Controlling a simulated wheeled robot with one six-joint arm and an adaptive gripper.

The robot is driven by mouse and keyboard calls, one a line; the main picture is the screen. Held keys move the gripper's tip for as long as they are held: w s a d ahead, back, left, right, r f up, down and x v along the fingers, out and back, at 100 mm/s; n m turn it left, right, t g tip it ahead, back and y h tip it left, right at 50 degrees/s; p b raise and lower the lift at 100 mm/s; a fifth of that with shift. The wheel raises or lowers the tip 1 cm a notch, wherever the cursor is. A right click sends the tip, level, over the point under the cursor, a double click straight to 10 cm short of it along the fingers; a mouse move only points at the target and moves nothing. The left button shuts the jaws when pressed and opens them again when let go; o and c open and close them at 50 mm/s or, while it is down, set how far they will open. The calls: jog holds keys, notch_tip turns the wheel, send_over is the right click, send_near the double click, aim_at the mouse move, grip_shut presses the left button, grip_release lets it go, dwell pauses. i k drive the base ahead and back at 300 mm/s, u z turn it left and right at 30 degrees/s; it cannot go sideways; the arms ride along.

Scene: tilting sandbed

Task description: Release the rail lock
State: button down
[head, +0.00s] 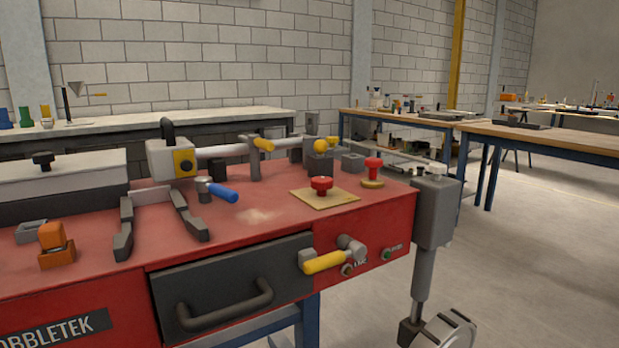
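A pale round rail (225,151) runs along the back of the red bench from a light block (168,160) with a yellow plate. An upright bracket (255,163) with a short yellow lever (263,144) stands at the rail; the lever slants down to the right. A yellow knob (320,146) sits farther right at the rail's end. A blue-handled lever (222,192) lies in front of the rail, and a yellow-handled crank (325,262) is on the bench's front. No label shows which one is the rail lock. My gripper is not in view.
The red bench top (95,220) carries a dark fork-shaped part (125,228), an orange block (54,236), a red knob (321,184) on a tan plate and another red knob (373,164). Floor is clear at right.

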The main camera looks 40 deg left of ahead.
aim_at(204, 184)
jog(key=z, duration=0.35)
jog(key=k, duration=1)
jog(key=u, duration=1.55)
jog(key=i, duration=0.5)
jog(key=z, duration=0.05)
